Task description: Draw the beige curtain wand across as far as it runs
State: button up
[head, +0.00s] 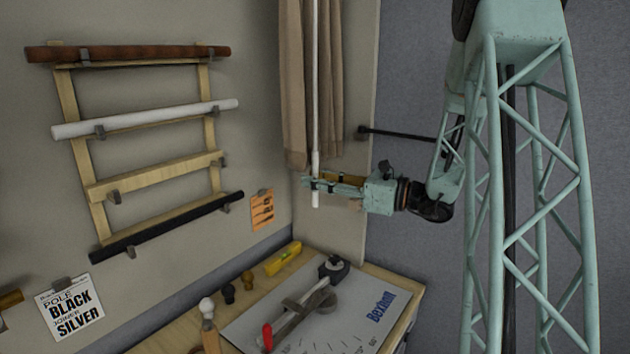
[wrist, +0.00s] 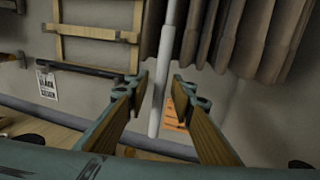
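The pale, off-white curtain wand (head: 316,165) hangs upright in front of the beige-brown curtain (head: 298,90). Its lower end reaches just below the finger level. My gripper (head: 313,184) reaches in from the right, with its fingers level at the wand's lower part. In the wrist view, the wand (wrist: 157,112) passes between the two wood-faced fingers of my gripper (wrist: 162,88). A gap shows on each side of it, so the gripper is open around the wand and not clamped. The curtain's top and the wand's upper end are out of view.
A wooden rack (head: 68,100) with several poles hangs on the left wall. An orange card (head: 262,209) is on the wall near the curtain. Below is a workbench (head: 400,275) with a white board, a yellow level (head: 283,258) and tools. A dark rod (head: 398,133) juts out right of the curtain.

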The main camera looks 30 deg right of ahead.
jog(key=shift+c, duration=0.6)
grip_shut()
jog(key=shift+a, duration=0.1)
